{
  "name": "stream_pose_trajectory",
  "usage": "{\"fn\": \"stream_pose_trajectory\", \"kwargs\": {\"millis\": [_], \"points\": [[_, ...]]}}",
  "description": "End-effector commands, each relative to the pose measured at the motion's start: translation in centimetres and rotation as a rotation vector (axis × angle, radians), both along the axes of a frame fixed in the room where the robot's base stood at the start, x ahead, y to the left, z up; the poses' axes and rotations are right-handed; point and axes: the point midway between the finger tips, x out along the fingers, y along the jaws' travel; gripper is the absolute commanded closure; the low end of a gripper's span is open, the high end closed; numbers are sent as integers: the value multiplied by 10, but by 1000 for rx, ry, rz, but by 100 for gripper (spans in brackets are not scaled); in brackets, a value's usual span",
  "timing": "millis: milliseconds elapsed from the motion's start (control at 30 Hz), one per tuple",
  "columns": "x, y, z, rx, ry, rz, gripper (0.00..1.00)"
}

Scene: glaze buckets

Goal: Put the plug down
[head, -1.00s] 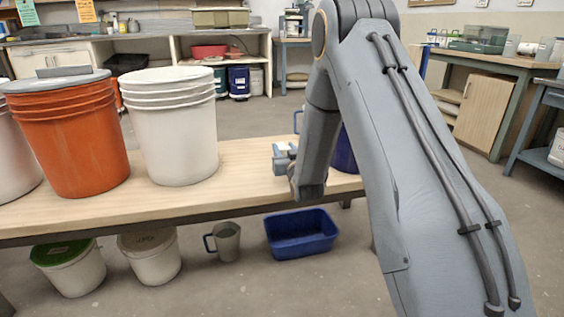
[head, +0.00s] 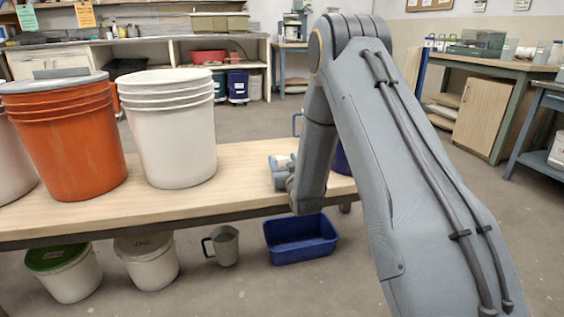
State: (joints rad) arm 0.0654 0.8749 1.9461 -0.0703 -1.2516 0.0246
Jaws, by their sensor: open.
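My gripper (head: 277,171) is over the right part of the wooden bench (head: 235,185), low and close to its top. Its jaws are open; the fingers are small in view and partly hidden by my own arm. A small pale patch shows at the fingers, and I cannot tell whether it is the plug or part of the gripper. I cannot make out the plug clearly anywhere else.
A white bucket (head: 175,140) and an orange lidded bucket (head: 70,150) stand left of my gripper. A dark blue container (head: 342,160) is partly hidden behind my arm. Below are a blue bin (head: 302,250) and grey jug (head: 226,246). Bench top between white bucket and gripper is clear.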

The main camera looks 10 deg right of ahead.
Motion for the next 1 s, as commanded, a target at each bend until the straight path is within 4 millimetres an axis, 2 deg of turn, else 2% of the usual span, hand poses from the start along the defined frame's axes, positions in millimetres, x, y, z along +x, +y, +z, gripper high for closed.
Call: {"fn": "stream_pose_trajectory", "kwargs": {"millis": [133,267,500,700,833,1000], "points": [[-1,0,4,0,0,0,44],[-18,0,4,0,3,0,44],[-68,0,5,1,4,-1,44],[-102,0,4,1,2,0,44],[-115,0,3,1,1,0,44],[-120,0,3,0,1,1,44]]}}
